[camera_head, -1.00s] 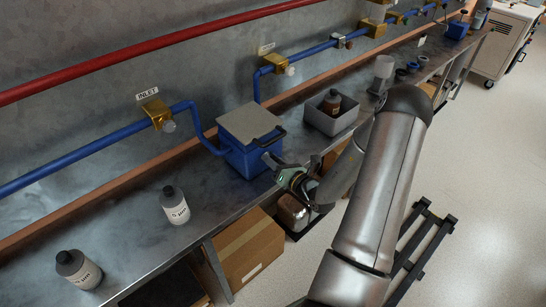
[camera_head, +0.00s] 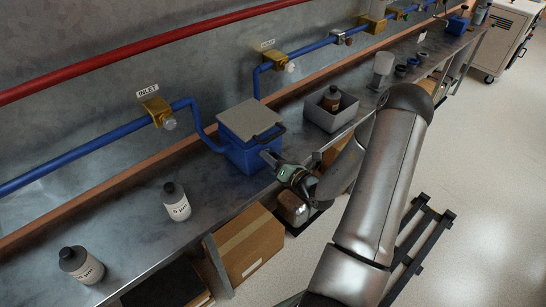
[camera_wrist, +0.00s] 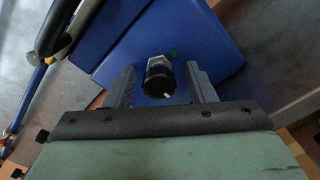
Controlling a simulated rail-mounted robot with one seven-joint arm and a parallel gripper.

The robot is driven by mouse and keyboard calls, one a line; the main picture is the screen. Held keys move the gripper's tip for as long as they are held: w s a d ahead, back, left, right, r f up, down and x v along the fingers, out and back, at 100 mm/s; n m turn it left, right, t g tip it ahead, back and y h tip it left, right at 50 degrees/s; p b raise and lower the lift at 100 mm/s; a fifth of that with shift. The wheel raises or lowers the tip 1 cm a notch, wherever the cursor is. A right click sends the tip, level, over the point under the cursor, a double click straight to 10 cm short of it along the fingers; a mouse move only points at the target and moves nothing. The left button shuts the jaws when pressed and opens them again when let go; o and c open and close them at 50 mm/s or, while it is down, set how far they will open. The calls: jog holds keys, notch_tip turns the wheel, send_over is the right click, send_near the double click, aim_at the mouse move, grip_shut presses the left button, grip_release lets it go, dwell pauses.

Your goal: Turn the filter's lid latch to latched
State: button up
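The filter (camera_head: 243,152) is a blue box with a grey lid (camera_head: 250,119) on the bench; the lid looks closed. A black handle (camera_head: 270,133) shows at the lid's right side. In the wrist view the blue filter wall (camera_wrist: 130,50) fills the middle, with a black knob (camera_wrist: 159,80) on a silver collar and a small green dot beside it. My gripper (camera_wrist: 160,88) is open, one finger on each side of the knob, with visible gaps. In the head view my gripper (camera_head: 268,157) is at the filter's front right. Whether the fingers touch the wall is unclear.
A grey bin (camera_head: 322,118) with a brown bottle stands right of the filter. Two white-labelled bottles (camera_head: 176,202) (camera_head: 80,266) stand on the bench at left. A blue pipe (camera_head: 198,122) runs behind and down to the filter. Cardboard boxes (camera_head: 247,247) sit below the bench.

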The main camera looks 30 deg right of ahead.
jog(key=shift+s, duration=0.1)
jog(key=b+v, duration=0.3)
jog(key=v, duration=1.4)
jog(key=shift+s+d, duration=0.1)
jog(key=shift+d, duration=0.05)
